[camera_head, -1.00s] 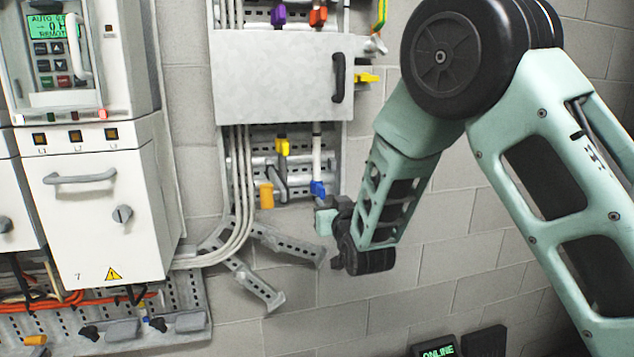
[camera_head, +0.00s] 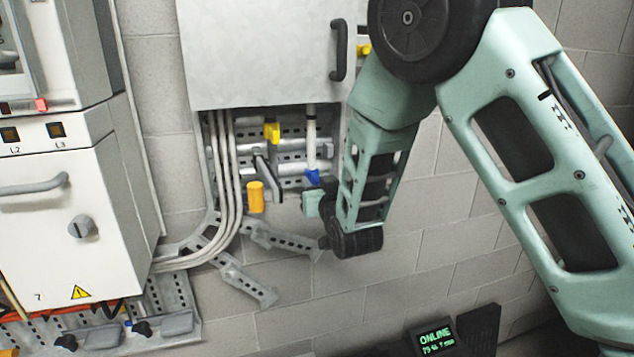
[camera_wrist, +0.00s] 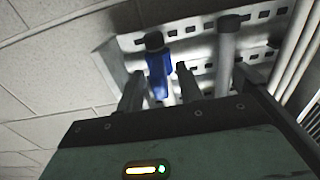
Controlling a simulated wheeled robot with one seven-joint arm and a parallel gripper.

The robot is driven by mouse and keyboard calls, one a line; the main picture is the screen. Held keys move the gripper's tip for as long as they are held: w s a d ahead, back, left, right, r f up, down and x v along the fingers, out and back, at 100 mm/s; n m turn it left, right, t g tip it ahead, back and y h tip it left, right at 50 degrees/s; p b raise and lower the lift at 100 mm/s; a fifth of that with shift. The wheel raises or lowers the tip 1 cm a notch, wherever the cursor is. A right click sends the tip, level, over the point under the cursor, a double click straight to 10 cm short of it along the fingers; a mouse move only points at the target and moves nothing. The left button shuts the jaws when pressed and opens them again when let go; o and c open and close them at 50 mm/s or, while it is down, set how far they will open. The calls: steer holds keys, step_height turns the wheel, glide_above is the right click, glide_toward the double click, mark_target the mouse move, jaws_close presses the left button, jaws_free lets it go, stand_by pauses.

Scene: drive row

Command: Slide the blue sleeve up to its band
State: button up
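The blue sleeve (camera_head: 312,178) sits low on a white upright rod (camera_head: 311,140) below the grey cabinet. A dark band (camera_head: 311,112) shows higher on the rod, with bare white rod between. My gripper (camera_head: 314,202) is just below the sleeve, partly hidden by my own wrist. In the wrist view the blue sleeve (camera_wrist: 160,75) shows between the two separated fingers of my gripper (camera_wrist: 159,68), with gaps visible on both sides. A dark round end (camera_wrist: 153,41) is beyond the sleeve. Whether a finger touches it, I cannot tell.
A yellow sleeve (camera_head: 271,132) and an orange cylinder (camera_head: 256,197) are left of the rod. Grey conduits (camera_head: 222,170) run beside them. The cabinet (camera_head: 258,55) overhangs above. A white electrical enclosure (camera_head: 75,215) stands left. The wall right of my wrist is clear.

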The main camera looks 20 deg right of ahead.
mark_target(313, 124)
jaws_close()
step_height(313, 124, up, 13)
steer(key=shift+f+p, duration=0.2)
steer(key=shift+p, duration=0.85)
steer(key=shift+o, duration=0.6)
jaws_free()
steer(key=shift+r, duration=0.1)
steer(key=shift+s, duration=0.1)
